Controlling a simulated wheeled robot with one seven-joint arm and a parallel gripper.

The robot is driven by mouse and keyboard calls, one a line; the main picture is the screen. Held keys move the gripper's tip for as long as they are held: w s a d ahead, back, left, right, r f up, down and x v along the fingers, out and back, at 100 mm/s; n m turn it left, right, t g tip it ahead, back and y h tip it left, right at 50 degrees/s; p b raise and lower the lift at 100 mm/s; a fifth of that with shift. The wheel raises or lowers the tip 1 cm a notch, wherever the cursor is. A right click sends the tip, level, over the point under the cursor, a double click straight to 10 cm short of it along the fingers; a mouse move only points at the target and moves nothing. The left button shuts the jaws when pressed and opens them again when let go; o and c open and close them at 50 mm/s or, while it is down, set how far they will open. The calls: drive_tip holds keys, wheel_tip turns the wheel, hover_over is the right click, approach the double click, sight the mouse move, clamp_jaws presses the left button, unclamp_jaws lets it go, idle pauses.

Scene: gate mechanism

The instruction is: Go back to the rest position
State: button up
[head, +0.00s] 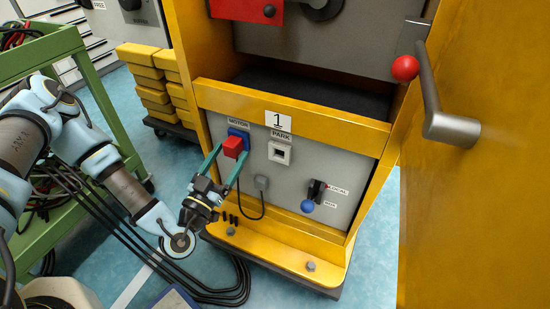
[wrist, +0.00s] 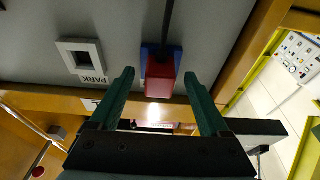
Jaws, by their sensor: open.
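My gripper (head: 226,166) is open, with its two green fingers pointing at the grey panel of the yellow cabinet. In the head view the fingers appear on either side of the red block (head: 233,147) on the blue MOTOR socket (head: 239,136). In the wrist view my gripper (wrist: 160,95) shows a clear gap between its fingers. The red block (wrist: 160,80) sits on its blue base beyond that gap, and I see no finger touching it. A dark cable runs from the block.
The PARK socket (head: 280,152) is empty, right of MOTOR. A grey plug (head: 261,183) and a blue-knobbed lever (head: 308,205) are lower on the panel. A yellow door (head: 470,200) with a grey handle stands open at right. A green cart (head: 50,50) is at left.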

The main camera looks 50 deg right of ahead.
drive_tip(key=v, duration=0.9)
drive_tip(key=shift+a, duration=0.25)
